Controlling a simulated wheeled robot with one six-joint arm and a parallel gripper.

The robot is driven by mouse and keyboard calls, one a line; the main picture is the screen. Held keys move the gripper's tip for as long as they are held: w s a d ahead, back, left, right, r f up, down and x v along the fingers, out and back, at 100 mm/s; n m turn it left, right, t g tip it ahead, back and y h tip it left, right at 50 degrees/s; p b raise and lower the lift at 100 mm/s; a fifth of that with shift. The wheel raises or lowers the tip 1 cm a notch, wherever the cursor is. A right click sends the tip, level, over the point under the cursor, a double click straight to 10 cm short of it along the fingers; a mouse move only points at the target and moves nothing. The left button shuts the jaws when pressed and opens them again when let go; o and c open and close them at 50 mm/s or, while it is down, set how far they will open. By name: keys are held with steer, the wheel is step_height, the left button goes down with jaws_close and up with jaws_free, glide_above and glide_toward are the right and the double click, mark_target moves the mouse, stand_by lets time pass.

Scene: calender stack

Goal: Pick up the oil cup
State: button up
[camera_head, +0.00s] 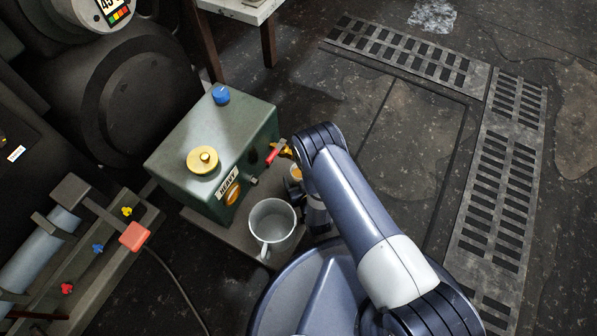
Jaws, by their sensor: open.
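A pale grey metal cup (271,222) with a handle on its near left side stands upright on a dark flat plate in front of the green box. It looks empty inside. A smaller pale vessel with something yellow in it (296,173) shows farther back, partly hidden by my arm. I cannot tell for sure which of the two is the oil cup. My arm reaches up from the lower right and bends at the elbow beside the box. Dark wrist parts show below the elbow, just right of the grey cup. My gripper's fingers are hidden behind the arm.
The green box (212,150) carries a blue knob (220,95), a brass cap (202,160), a "HEAVY" label and a red-handled lever (272,156). Large dark rollers (140,90) stand left. A cable (178,288) crosses the floor. Open floor and grates (497,170) lie right.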

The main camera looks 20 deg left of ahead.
steer(key=shift+c, duration=0.5)
steer(key=c, duration=1.2)
steer(key=shift+r, duration=0.2)
